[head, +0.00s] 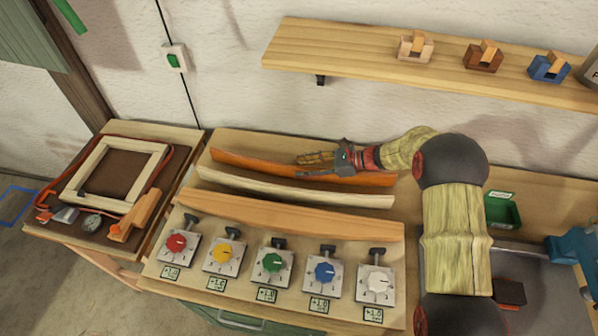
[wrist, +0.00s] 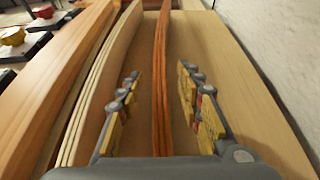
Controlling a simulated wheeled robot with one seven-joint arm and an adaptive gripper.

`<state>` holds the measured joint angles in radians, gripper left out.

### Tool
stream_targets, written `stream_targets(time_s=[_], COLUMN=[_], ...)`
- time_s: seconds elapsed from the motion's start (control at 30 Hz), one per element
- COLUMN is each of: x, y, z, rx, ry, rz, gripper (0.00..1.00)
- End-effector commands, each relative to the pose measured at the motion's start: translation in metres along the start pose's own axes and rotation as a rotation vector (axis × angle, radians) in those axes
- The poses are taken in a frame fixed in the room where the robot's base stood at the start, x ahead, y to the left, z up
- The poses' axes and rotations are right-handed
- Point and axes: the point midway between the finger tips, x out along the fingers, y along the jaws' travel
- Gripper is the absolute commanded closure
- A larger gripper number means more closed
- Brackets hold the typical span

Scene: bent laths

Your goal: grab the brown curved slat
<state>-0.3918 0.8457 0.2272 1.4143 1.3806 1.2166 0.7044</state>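The reddish-brown curved slat (head: 245,161) stands on edge at the back of the workbench, the rearmost of three slats. In the wrist view the slat (wrist: 162,60) runs lengthwise between the two fingers. My gripper (head: 303,165) is over the right half of this slat in the head view and hides part of it. In the wrist view my gripper (wrist: 160,74) is open, with one finger on each side of the slat and a gap to both. I see no contact with the slat.
A cream slat (head: 290,188) lies just in front, close to one finger, and a tan-orange slat (head: 290,216) lies further forward. A wooden shelf (head: 350,52) hangs on the wall above.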

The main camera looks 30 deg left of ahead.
Motion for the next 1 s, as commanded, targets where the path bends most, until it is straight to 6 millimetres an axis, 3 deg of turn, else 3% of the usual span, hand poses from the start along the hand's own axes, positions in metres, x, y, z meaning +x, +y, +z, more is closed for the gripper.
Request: stream_targets(time_s=[0.2,0.83,1.0], x=[0.0009,0.0006,0.0006], y=[-0.0004,-0.0004,-0.0004], z=[0.0006,0.0006,0.0005], rx=[0.0,0.0,0.0], ry=[0.0,0.0,0.0], rz=[-0.001,-0.001,-0.001], gripper=[0.64,1.0,1.0])
